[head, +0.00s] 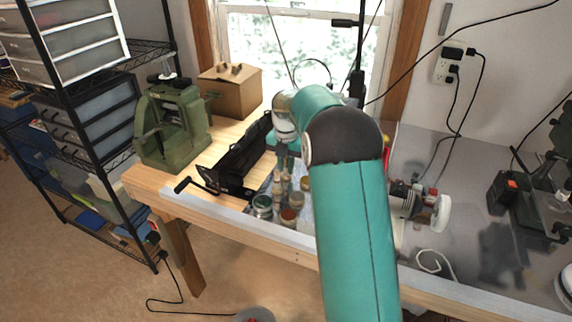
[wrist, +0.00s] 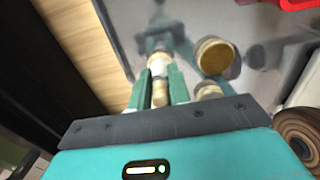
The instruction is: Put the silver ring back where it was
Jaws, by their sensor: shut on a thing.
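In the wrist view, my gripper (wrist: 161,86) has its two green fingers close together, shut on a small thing. A greyish band, which seems to be the silver ring (wrist: 160,81), shows between them. The fingers and blur hide its full outline. A pale piece with a tan end shows in the same gap, and I cannot tell whether it is held or lies behind. In the head view, my gripper (head: 281,160) points down over the workbench, above a group of small jars and bottles (head: 290,215). The ring cannot be made out in that view.
A round tan-topped jar (wrist: 215,55) stands close right of the fingers. A black metal tool with a crank (head: 235,165) lies left of my gripper. A green machine (head: 172,125) and cardboard box (head: 230,88) stand farther left. A wheeled grinder (head: 425,207) is at right.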

